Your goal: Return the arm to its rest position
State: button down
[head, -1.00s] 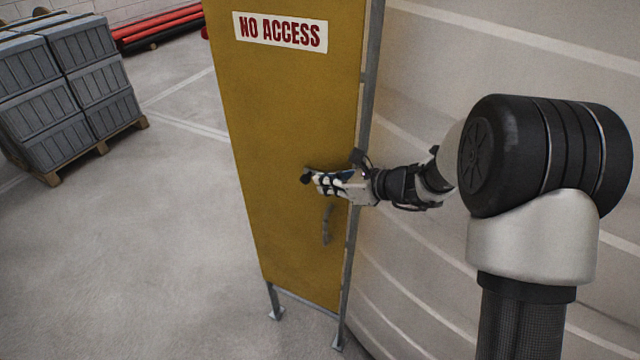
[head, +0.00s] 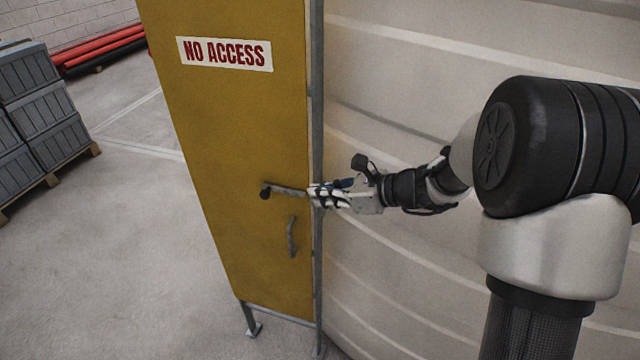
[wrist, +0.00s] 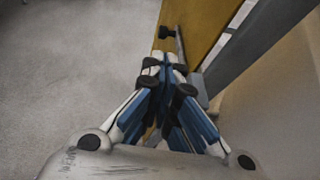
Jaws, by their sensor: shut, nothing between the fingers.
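My gripper (head: 318,194) is shut and empty, at the right edge of a yellow door (head: 235,130) marked "NO ACCESS". A dark lever handle (head: 285,189) with a round end runs along the door just left of the fingertips. Whether the fingertips touch the lever, I cannot tell. In the wrist view, my gripper (wrist: 165,62) has its fingers together, with the lever (wrist: 178,45) just beyond them and the door edge (wrist: 205,30) beside it. My arm reaches in from the right.
A lower pull handle (head: 292,237) sits on the door. A grey metal post (head: 317,120) stands at its right edge. A large pale ribbed wall (head: 400,90) curves behind my arm. Grey crates (head: 35,110) on a pallet stand far left.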

jog(key=s+a+r+n+g+h+b, duration=0.1)
jog(key=s+r+n+g+h+b, duration=0.2)
jog(key=s+n, duration=1.1)
jog(key=s+d+f+n+h+b, duration=0.2)
jog(key=s+d+n+h, duration=0.2)
jog(key=s, duration=0.4)
jog(key=s+d+f+n+t+h+b, duration=0.1)
jog(key=s+d+n+h, duration=0.3)
jog(key=s+d, duration=0.4)
jog(key=shift+s+f+n+b, duration=0.4)
jog(key=shift+s+n+b, duration=0.3)
jog(key=shift+s+n, duration=0.15)
jog(key=c, duration=2.3)
grip_release()
